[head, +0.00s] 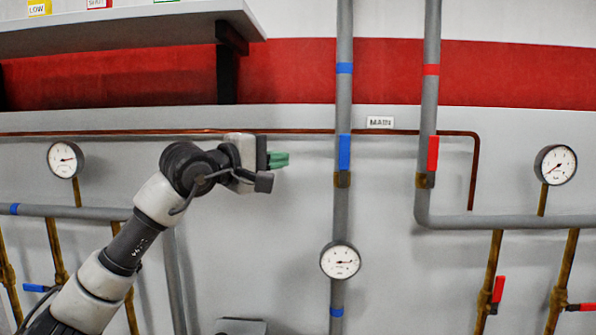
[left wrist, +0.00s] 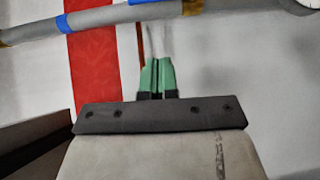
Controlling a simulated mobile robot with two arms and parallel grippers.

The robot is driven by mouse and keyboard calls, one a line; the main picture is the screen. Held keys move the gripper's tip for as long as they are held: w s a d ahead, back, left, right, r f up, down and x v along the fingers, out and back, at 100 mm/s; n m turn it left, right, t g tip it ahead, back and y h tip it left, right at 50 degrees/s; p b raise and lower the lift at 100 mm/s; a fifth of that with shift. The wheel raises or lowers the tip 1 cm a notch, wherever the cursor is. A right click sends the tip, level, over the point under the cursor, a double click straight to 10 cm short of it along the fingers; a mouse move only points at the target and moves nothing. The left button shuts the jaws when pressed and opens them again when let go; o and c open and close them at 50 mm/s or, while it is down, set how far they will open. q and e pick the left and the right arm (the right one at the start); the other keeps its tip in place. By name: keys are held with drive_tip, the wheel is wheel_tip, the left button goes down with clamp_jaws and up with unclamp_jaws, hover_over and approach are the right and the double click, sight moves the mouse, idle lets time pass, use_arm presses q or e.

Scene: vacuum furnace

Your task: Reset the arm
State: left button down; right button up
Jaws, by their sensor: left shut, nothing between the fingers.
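My left arm comes in from the lower left of the head view and is raised in front of the wall. My left gripper (head: 279,160) points right, a little left of the vertical grey pipe with the blue valve handle (head: 344,152). Its green fingertips are together with nothing between them. In the left wrist view, the green fingers (left wrist: 157,75) are side by side and shut, with a grey pipe (left wrist: 120,18) beyond them. My right gripper is in neither view.
A red valve handle (head: 433,154) sits on the second vertical pipe. Gauges hang at left (head: 65,159), centre (head: 340,260) and right (head: 555,164). A shelf (head: 120,30) juts out at upper left. A copper pipe (head: 474,175) runs along the wall. A MAIN label (head: 380,122) is between the pipes.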

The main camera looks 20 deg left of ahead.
use_arm(q)
drive_tip(key=s+d+f+n+h, duration=0.7)
drive_tip(key=d+f+n+h, duration=0.2)
drive_tip(key=f+n+h, duration=0.1)
drive_tip(key=s+a+f+m+t+y, duration=0.2)
drive_tip(key=a+f+m+y, duration=0.2)
drive_tip(key=f+m+y, duration=1.05)
drive_tip(key=s+a+f+m+t+y, duration=0.2)
drive_tip(key=a+f+m+y, duration=0.45)
drive_tip(key=m, duration=1.45)
drive_tip(key=s+d+f+n+g, duration=0.1)
drive_tip(key=s+f+n+g, duration=0.35)
drive_tip(key=f, duration=0.35)
drive_tip(key=s+d+f+n+g, duration=0.1)
drive_tip(key=s+f+n+g, duration=0.25)
drive_tip(key=s+f, duration=0.35)
drive_tip(key=s+d+f+n+g+h, duration=0.35)
drive_tip(key=s+f+g, duration=0.45)
drive_tip(key=s+f, duration=0.45)
wheel_tip(320, 180, down, 23)
drive_tip(key=s+g, duration=0.1)
drive_tip(key=s, duration=0.2)
drive_tip(key=s+a+f+g+y, duration=0.1)
drive_tip(key=s+a+f, duration=0.2)
drive_tip(key=s+f, duration=1.3)
drive_tip(key=shift+a+g+b, duration=0.2)
drive_tip(key=shift+g+b, duration=0.1)
